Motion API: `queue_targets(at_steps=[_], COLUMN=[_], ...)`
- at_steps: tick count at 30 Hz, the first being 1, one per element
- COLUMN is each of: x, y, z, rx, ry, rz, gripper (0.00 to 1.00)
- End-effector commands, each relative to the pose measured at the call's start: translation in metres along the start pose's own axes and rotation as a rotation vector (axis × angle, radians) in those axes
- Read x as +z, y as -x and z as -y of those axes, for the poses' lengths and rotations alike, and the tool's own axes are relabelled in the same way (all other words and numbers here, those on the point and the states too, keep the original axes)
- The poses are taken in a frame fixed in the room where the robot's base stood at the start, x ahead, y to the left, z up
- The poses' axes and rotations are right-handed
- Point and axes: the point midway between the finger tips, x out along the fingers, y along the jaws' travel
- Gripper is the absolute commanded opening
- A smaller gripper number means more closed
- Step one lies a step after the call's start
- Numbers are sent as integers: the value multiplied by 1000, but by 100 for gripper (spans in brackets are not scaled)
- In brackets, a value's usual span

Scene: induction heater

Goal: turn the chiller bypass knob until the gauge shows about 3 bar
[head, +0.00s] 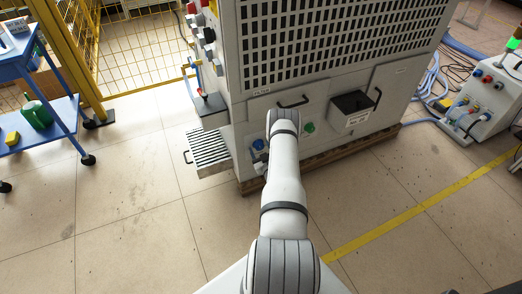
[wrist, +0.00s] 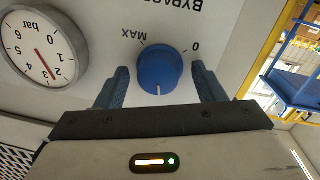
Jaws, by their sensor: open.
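The blue bypass knob (wrist: 160,68) sits on the light panel in the wrist view, which shows the lettering upside down. Its white mark points toward the picture's bottom, with "MAX" to the upper left and "0" to the upper right. My gripper (wrist: 160,72) is open, one finger on each side of the knob; I cannot tell whether they touch it. The round gauge (wrist: 42,46) is at left, its red needle pointing near the 3; the exact reading is hard to tell.
The grey cabinet (head: 340,90) has an open black bin (head: 352,103), a drawer handle, and a green knob (head: 309,128) right of my arm. A slatted tray (head: 208,152) juts out at left. A blue cart (head: 45,100) stands farther left. The near floor is clear.

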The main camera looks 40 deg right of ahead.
Motion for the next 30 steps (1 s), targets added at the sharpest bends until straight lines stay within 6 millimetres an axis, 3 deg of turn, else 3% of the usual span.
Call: queue_targets(at_steps=[2,18,30], x=[0,0,1], y=[0,0,0], z=[0,-1,-2], rx=[0,2,4], ry=[0,1,36], rz=[0,0,-4], gripper=[62,19,19])
